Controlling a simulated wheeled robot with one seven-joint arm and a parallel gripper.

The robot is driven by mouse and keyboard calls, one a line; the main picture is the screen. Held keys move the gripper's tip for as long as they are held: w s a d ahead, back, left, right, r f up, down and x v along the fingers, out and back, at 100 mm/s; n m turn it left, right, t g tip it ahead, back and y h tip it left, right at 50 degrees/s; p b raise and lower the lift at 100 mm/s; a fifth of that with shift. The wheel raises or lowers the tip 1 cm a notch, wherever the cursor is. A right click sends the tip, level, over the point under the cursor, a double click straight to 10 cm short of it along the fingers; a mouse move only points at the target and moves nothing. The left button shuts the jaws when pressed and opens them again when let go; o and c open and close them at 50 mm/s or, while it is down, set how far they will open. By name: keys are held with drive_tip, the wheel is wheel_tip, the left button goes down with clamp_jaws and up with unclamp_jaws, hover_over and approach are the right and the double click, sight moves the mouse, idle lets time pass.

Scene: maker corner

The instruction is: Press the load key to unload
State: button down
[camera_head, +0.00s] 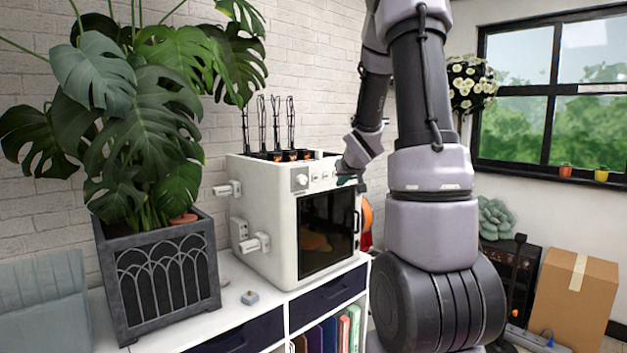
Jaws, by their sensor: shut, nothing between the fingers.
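A white box-shaped machine (265,225) with a dark glass door (326,232) stands on the white cabinet. Its top front strip has a round knob (301,180) at the left and a row of small keys (319,175) to the right of it. I cannot read which one is the load key. My gripper (346,181) is shut and empty at the right end of this strip, close in front of it. It hides that end of the strip, and I cannot tell whether it touches a key.
A large leafy plant in a dark planter (160,285) stands left of the machine. Several coloured spools or holders with thin dark rods sit on the machine's top. A small grey-blue item (250,297) lies on the cabinet top (205,325). A cardboard box (572,295) stands at the right.

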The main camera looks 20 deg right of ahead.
sight(315, 178)
drive_tip(key=shift+w, duration=0.1)
drive_tip(key=shift+w+a, duration=0.5)
drive_tip(key=shift+w, duration=0.85)
drive_tip(key=shift+w+a, duration=0.5)
drive_tip(key=shift+w, duration=0.85)
drive_tip(key=shift+w+a, duration=0.5)
drive_tip(key=shift+w, duration=0.85)
drive_tip(key=shift+w+a, duration=0.15)
drive_tip(key=shift+w, duration=0.25)
drive_tip(key=shift+w+a, duration=0.1)
drive_tip(key=shift+w, duration=0.2)
drive_tip(key=shift+s+d, duration=0.25)
drive_tip(key=shift+s, duration=0.5)
